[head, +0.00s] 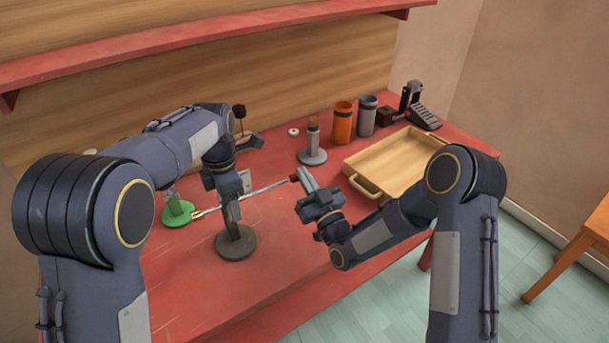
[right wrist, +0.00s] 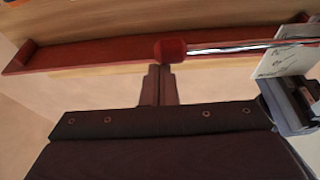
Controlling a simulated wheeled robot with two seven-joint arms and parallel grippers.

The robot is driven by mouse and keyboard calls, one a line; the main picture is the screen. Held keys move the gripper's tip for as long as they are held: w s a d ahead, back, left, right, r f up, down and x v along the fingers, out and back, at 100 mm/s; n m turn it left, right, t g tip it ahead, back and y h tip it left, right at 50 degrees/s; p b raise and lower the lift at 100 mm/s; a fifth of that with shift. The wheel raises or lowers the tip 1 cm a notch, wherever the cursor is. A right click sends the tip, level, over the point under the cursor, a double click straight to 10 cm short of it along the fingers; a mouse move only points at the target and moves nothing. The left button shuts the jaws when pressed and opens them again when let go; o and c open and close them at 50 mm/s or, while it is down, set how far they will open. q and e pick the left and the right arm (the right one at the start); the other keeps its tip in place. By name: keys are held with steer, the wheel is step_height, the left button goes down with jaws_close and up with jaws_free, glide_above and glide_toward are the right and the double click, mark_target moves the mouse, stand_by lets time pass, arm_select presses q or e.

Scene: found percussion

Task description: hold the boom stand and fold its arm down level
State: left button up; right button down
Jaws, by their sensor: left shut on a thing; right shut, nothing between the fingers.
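The boom stand has a dark round base (head: 236,243) on the red table and a short upright post. Its thin silver arm (head: 262,189) runs from a brass-coloured end at the left to a red tip (head: 293,178) at the right. My left gripper (head: 232,192) is shut on the stand's post. My right gripper (head: 304,176) is shut and empty, its fingers right by the red tip. In the right wrist view the red tip (right wrist: 171,50) sits at the closed fingertips (right wrist: 160,72); whether they touch is unclear. The silver arm (right wrist: 225,46) looks close to level there.
A green round base (head: 177,213) stands left of the boom stand. Behind are a grey-based stand (head: 312,156), an orange cup (head: 343,123), a grey cup (head: 366,116) and a black pedal (head: 421,119). A wooden tray (head: 393,162) lies at the right. The table front is clear.

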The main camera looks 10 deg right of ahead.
steer(key=shift+f, duration=0.1)
step_height(320, 180, up, 4)
steer(key=r, duration=0.1)
steer(key=f+v, duration=0.1)
steer(key=v, duration=0.9)
arm_select(q)
steer(key=o, duration=1.4)
steer(key=shift+r, duration=0.1)
